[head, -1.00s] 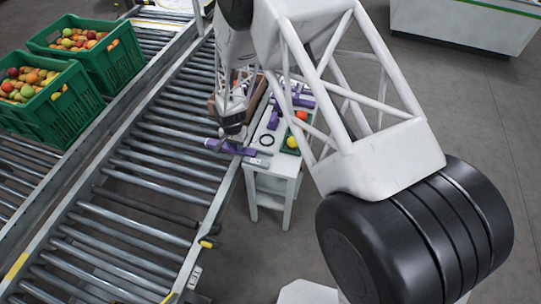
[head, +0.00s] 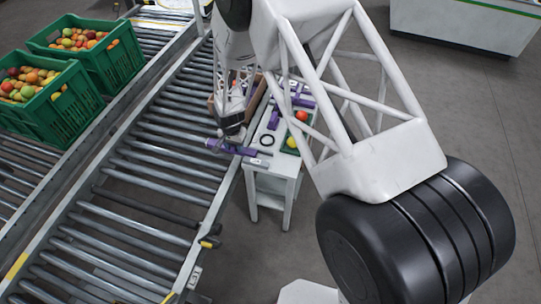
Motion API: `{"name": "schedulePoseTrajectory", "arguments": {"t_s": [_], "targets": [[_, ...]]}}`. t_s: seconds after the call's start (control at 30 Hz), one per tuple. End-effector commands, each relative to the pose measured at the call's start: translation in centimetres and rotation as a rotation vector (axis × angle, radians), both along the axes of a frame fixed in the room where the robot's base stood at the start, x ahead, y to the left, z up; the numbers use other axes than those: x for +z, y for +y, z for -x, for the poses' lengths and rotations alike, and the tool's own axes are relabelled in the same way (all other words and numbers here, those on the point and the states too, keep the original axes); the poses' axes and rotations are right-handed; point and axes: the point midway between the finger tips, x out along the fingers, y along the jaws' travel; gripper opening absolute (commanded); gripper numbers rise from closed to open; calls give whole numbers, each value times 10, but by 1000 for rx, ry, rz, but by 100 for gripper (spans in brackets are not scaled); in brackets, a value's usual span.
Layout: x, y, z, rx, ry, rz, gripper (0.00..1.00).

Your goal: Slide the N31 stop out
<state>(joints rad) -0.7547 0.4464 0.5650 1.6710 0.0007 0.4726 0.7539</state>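A purple bar (head: 241,151) lies across the near rail of the roller conveyor, its left end over the rollers. It may be the N31 stop, but no label is readable. My gripper (head: 231,139) points down at this bar, at its left half, and hides part of it. The fingers are too small and dark to show whether they are open or shut, or whether they touch the bar. More purple pieces (head: 273,120) lie on a small white table (head: 285,165) to the right.
The table also holds a black ring (head: 267,140), a grey-and-purple piece (head: 262,162), a red ball-like item (head: 301,116) and a yellow one (head: 292,142). A brown box stands behind my gripper. Green crates of fruit (head: 45,110) stand on the left conveyor. The near rollers (head: 120,235) are clear.

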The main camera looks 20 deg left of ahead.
Motion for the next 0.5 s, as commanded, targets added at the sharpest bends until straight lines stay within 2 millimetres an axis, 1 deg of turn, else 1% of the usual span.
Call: {"name": "schedulePoseTrajectory", "arguments": {"t_s": [0.2,0.5], "targets": [[14,2,-3,0,-5,-5,45],[29,3,-5,0,-9,-8,45]]}}
